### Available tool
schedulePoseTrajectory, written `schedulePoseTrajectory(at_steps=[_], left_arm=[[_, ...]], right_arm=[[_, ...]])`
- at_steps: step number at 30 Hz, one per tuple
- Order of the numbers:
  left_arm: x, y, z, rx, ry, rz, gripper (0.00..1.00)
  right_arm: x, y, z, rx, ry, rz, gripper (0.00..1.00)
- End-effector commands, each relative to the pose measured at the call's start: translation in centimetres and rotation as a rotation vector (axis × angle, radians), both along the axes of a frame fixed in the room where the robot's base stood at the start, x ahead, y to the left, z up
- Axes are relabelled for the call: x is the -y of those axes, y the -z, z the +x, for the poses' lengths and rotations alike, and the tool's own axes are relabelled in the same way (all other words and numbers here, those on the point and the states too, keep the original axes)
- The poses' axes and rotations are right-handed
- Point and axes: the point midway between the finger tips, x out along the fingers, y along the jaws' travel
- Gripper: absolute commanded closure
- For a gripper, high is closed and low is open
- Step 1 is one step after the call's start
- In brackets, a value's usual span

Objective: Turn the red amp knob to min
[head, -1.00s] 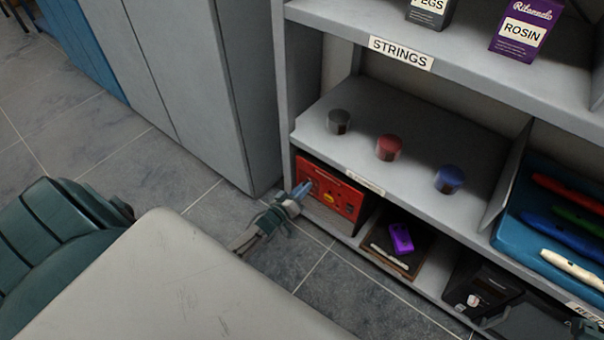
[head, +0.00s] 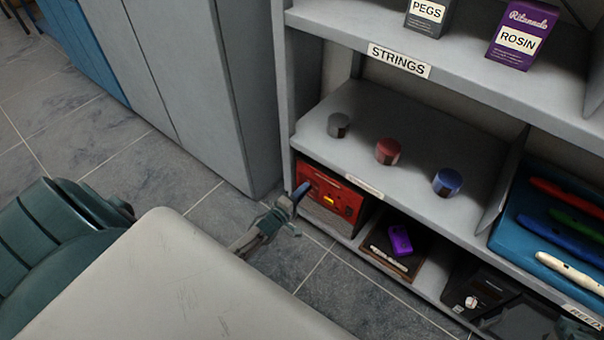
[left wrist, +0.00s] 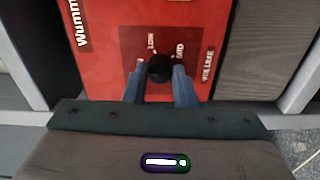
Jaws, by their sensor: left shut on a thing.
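The red amp (head: 345,192) sits on the low shelf in the head view, at the left end of the shelf unit. In the left wrist view its red panel (left wrist: 195,22) fills the upper middle. A round black knob (left wrist: 160,68) sits on a darker red patch with small white lettering around it. My left gripper (left wrist: 159,84) has its blue fingers on both sides of this knob and is shut on it. It also shows in the head view (head: 299,193) in front of the amp. The knob's pointer cannot be made out. My right gripper is not clearly seen.
Grey, red (head: 388,151) and blue (head: 447,182) cylinders stand on the shelf above the amp. A purple object (head: 400,239) lies right of the amp. A grey cabinet (head: 215,90) stands to the left. A pale surface (head: 180,285) fills the lower left foreground.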

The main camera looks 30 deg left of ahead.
Motion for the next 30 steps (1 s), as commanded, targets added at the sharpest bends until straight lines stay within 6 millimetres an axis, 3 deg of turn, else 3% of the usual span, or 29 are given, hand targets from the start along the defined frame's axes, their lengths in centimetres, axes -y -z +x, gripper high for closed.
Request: schedulePoseTrajectory(at_steps=[22,23,25,30], left_arm=[[0.05,0.15,-0.09,-0.010,0.000,-0.085,0.98],[0.05,0.14,-0.09,-0.010,0.000,-0.085,0.70],[0.04,0.13,-0.09,-0.010,0.000,-0.085,0.56],[0.02,0.07,-0.04,-0.008,0.000,-0.084,0.54]], right_arm=[[0.03,0.48,0.36,-0.038,-0.001,0.003,1.00],[0.03,0.48,0.36,-0.038,0.000,0.002,1.00],[0.03,0.48,0.36,-0.038,0.000,0.002,1.00],[0.03,0.48,0.36,-0.038,0.000,0.002,1.00]])
